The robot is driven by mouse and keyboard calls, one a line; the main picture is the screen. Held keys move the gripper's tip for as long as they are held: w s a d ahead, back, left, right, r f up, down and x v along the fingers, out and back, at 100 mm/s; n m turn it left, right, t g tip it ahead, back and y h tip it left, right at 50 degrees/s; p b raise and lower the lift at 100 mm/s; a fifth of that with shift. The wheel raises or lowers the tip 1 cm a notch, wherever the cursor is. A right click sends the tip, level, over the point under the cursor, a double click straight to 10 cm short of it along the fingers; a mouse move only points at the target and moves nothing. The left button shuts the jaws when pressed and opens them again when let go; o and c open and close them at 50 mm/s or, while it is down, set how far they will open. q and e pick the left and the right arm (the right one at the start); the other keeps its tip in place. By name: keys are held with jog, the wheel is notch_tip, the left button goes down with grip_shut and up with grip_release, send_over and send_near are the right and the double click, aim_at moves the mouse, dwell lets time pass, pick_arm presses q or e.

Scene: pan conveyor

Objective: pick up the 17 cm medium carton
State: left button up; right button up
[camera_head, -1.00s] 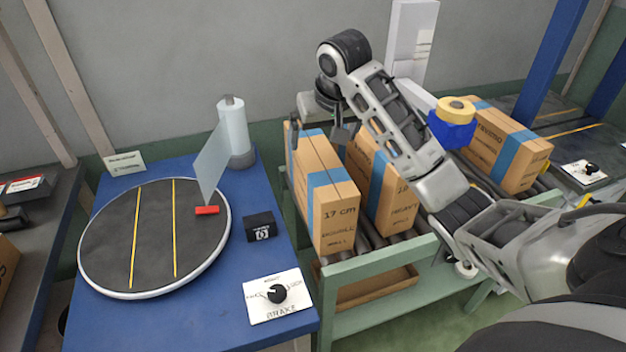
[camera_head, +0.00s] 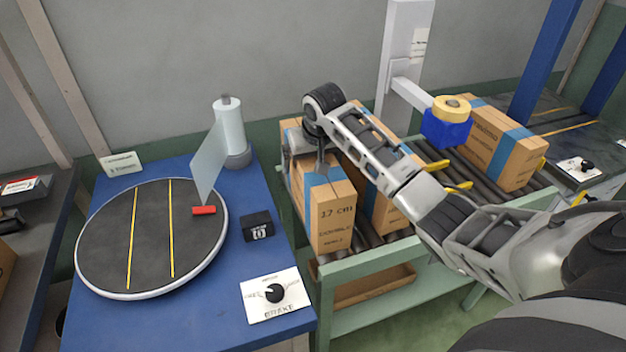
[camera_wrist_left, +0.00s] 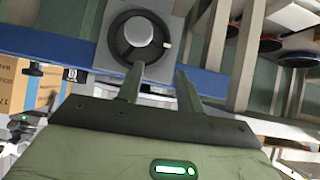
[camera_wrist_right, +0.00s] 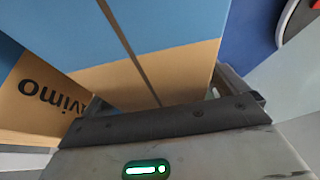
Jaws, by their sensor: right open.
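The 17 cm carton (camera_head: 333,226) stands upright at the near left end of the roller conveyor, brown with blue tape over its top. My right gripper (camera_head: 312,165) is at its top, partly hidden behind my wrist. In the right wrist view the open fingers of my right gripper (camera_wrist_right: 158,98) straddle a taped carton top (camera_wrist_right: 150,70) with a seam; contact cannot be told. My left gripper (camera_wrist_left: 158,85) shows in the left wrist view only, fingers apart with nothing between them, before a blue table edge and a dark round knob.
A second carton (camera_head: 384,212) stands close to the right of the 17 cm one, partly behind my right arm. Another carton (camera_head: 502,148) is further right on the rollers. The blue table (camera_head: 215,310) at left holds a turntable (camera_head: 150,240) and a brake dial (camera_head: 274,293).

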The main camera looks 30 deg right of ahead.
jog(key=c, duration=1.9)
jog(key=shift+r, duration=0.1)
jog(key=shift+c, duration=0.5)
